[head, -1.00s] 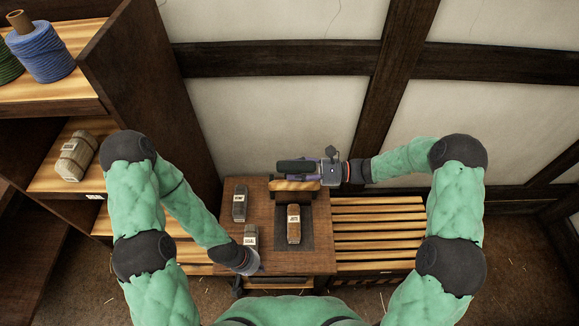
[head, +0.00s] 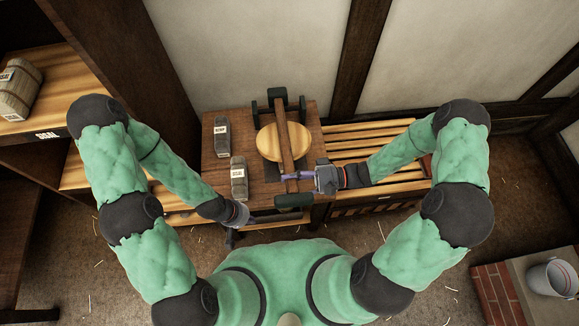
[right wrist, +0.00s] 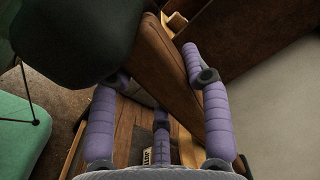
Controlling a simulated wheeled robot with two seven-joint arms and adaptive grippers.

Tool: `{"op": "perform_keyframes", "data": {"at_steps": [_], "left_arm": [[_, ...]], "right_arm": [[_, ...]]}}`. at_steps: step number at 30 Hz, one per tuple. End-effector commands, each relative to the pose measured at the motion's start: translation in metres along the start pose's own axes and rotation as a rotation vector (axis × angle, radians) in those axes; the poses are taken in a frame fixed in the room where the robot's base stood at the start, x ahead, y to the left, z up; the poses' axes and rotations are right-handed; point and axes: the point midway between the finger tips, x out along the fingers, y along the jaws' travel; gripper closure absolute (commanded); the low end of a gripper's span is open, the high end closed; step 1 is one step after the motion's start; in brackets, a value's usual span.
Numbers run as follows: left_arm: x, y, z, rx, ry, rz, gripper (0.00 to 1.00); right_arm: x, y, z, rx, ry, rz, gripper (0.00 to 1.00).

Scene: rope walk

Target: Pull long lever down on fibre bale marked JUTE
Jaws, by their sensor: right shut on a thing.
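The long brown lever (head: 285,135) lies over the small wooden table, running from a dark frame at the back to a dark crossbar handle (head: 293,201) at its near end. My right gripper (head: 296,176) is shut on the lever just behind that handle. In the right wrist view its purple fingers (right wrist: 160,120) lie around the brown beam (right wrist: 178,75). The bale marked JUTE (right wrist: 148,154) shows only as a label low in that view; the lever and press hide it from the head. My left gripper (head: 238,215) hangs by the table's near left edge; its fingers are unclear.
A round pale wood plate (head: 268,142) lies under the lever. Two grey labelled bales (head: 222,138) stand left of it on the table (head: 210,172). A slatted bench (head: 370,135) is at right, a shelf with a SISAL label (head: 47,135) at left, a bucket (head: 552,278) at lower right.

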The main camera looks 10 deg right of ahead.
Motion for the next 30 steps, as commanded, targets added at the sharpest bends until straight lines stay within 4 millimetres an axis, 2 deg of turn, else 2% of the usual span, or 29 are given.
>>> {"op": "perform_keyframes", "data": {"at_steps": [1,3,12,21,30], "left_arm": [[0.015,-0.005,-0.001,0.0,0.0,0.0,1.0],[0.026,-0.009,-0.001,0.0,0.0,0.0,1.0],[0.06,-0.021,-0.002,0.0,0.0,0.0,1.0],[0.076,-0.027,-0.003,0.0,0.0,0.0,1.0],[0.078,-0.028,-0.003,0.0,0.0,0.0,1.0]], "right_arm": [[0.0,0.021,-0.001,-0.027,0.0,0.0,1.0],[0.0,0.038,-0.002,-0.071,0.0,0.0,1.0],[0.0,0.092,-0.007,-0.221,0.0,0.001,1.0],[0.0,0.118,-0.012,-0.297,-0.001,0.004,1.0],[0.0,0.123,-0.014,-0.315,-0.001,0.007,1.0]]}}
